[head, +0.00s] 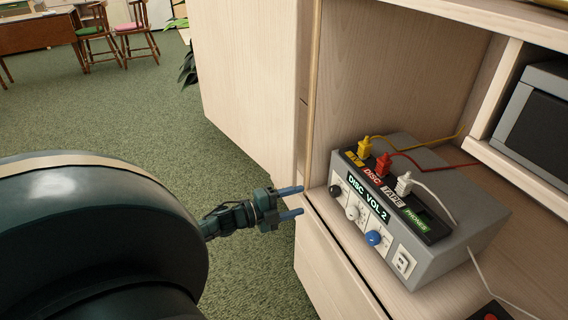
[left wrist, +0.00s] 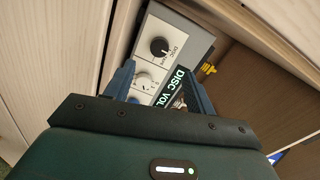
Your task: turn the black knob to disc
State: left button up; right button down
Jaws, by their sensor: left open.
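The black knob (head: 335,191) is on the front of a grey box (head: 465,235) on a wooden shelf, at the left end of a row of knobs. In the left wrist view the black knob (left wrist: 159,47) shows a white pointer line and small lettering beside it. My left gripper (head: 291,201) is open and empty, in front of the box and apart from the knob. In the left wrist view its two blue fingers (left wrist: 158,88) stand on either side of a white knob (left wrist: 144,80), with the black knob beyond them. My right gripper is not in view.
Yellow (head: 364,146), red (head: 383,164) and white (head: 404,184) plugs with cables stand on top. A cabinet wall (head: 255,80) rises left of the shelf.

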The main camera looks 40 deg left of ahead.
pick_arm(q)
jog(key=shift+v, duration=1.65)
